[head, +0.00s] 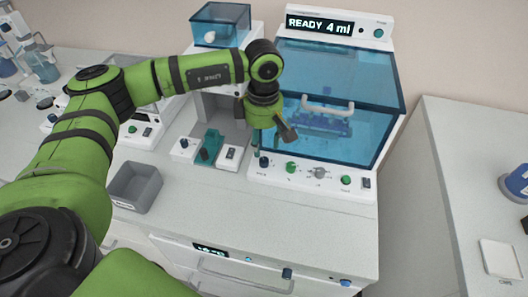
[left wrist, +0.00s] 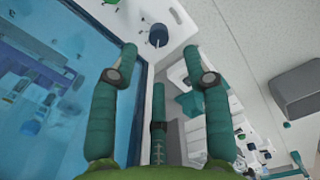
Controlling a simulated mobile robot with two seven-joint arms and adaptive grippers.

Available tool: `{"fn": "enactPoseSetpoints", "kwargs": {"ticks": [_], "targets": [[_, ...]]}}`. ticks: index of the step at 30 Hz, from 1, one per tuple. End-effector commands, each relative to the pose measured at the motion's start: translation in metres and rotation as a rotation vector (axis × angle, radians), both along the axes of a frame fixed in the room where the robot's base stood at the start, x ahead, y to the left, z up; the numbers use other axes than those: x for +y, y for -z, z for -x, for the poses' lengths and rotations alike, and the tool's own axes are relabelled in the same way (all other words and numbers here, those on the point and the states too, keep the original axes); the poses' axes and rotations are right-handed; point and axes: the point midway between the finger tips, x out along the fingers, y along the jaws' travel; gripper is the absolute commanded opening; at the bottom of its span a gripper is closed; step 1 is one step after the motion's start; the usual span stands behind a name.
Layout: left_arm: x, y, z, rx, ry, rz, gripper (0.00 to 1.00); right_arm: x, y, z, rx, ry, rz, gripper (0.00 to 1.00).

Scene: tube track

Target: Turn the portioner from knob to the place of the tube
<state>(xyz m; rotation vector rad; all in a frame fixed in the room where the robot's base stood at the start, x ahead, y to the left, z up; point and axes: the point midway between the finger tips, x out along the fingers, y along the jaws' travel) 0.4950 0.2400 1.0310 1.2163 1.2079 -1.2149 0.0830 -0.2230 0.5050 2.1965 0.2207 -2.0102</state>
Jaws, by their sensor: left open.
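The portioner (head: 383,72) is a white cabinet with a blue see-through front and a display reading "READY 4 ml". A blue rack (head: 320,124) shows behind the front; single tubes are too small to tell. Its lower panel has a dark blue knob (head: 264,162), a green knob (head: 291,167), a grey knob (head: 319,172) and another green knob (head: 346,180). Their labels are unreadable. My left gripper (head: 283,138) is open and empty in front of the panel's left part. In the left wrist view, the dark blue knob (left wrist: 158,36) appears just beyond the gap between the spread fingertips (left wrist: 160,52).
A grey bin (head: 136,187) stands on the counter at left. A smaller device with a teal part (head: 209,147) stands left of the portioner. The counter before the panel (head: 260,210) is clear.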

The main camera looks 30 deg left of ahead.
Motion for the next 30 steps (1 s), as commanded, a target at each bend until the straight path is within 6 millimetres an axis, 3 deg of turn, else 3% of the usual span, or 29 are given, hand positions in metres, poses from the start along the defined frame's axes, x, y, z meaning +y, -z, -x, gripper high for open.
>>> {"fn": "enactPoseSetpoints", "kwargs": {"ticks": [3, 10, 22, 23, 26, 27, 30], "targets": [[0.000, 0.021, 0.001, 0.005, -0.001, -0.001, 0.48, 0.000, -0.014, 0.000, 0.001, 0.000, 0.000, 0.00], [-0.001, 0.055, 0.000, 0.002, -0.002, 0.001, 0.48, 0.000, -0.025, 0.000, 0.000, 0.000, 0.000, 0.00], [-0.001, 0.066, 0.000, -0.001, 0.000, 0.002, 0.48, 0.000, -0.026, -0.001, -0.001, -0.001, 0.000, 0.00], [-0.001, 0.066, 0.000, -0.001, 0.000, 0.002, 0.44, 0.000, -0.026, -0.001, -0.001, -0.001, 0.000, 0.00], [-0.001, 0.065, 0.000, -0.001, -0.001, 0.002, 0.04, 0.000, -0.026, -0.001, -0.002, -0.001, 0.000, 0.00], [-0.001, 0.065, 0.000, -0.001, -0.001, 0.002, 0.00, 0.000, -0.026, -0.001, -0.002, -0.001, 0.000, 0.00], [0.000, 0.065, 0.000, -0.001, -0.001, 0.001, 0.00, 0.000, -0.026, -0.001, -0.002, -0.001, 0.000, 0.00]]}}
